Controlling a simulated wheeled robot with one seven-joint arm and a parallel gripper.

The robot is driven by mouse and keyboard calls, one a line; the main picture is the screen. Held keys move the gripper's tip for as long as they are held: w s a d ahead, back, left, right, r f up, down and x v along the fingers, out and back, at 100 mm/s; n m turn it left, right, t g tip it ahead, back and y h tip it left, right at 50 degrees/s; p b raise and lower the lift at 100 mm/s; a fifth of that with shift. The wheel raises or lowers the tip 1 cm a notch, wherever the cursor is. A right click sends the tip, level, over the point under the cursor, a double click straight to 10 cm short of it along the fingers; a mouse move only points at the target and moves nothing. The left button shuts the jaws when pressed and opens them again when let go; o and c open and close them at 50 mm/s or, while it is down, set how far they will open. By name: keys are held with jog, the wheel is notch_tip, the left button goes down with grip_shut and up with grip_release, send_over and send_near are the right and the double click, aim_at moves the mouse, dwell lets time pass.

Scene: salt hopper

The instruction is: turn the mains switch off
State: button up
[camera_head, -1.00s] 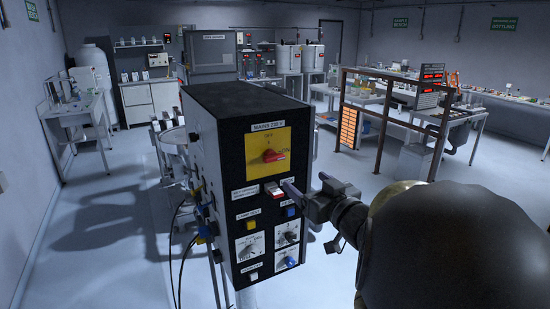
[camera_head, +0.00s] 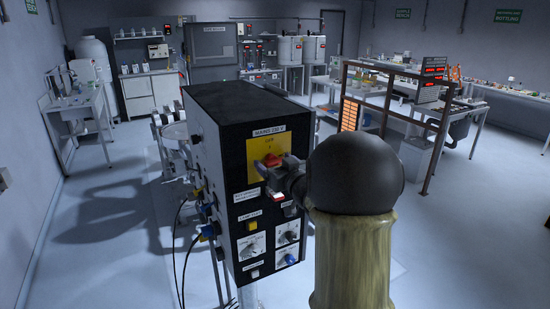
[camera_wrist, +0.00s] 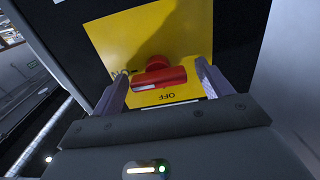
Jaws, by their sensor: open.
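The mains switch is a red rotary handle (camera_head: 271,160) on a yellow plate (camera_head: 255,150) high on the black panel's front. It also shows in the wrist view (camera_wrist: 160,76), where the picture is upside down. The handle lies roughly level, and its white-marked end points at the ON label (camera_wrist: 121,79). The OFF label (camera_wrist: 180,96) is at right angles to that. My gripper (camera_wrist: 161,68) is open, with one finger on each side of the handle. I cannot tell whether they touch it. In the head view my gripper (camera_head: 272,173) and wrist hide part of the plate.
The black control box (camera_head: 215,105) stands on a frame, with cables on its left side. Benches stand farther back, with open floor (camera_head: 75,260) at left.

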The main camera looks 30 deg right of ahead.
jog(key=shift+w+d, duration=0.1)
jog(key=shift+w, duration=0.15)
jog(key=c, duration=1)
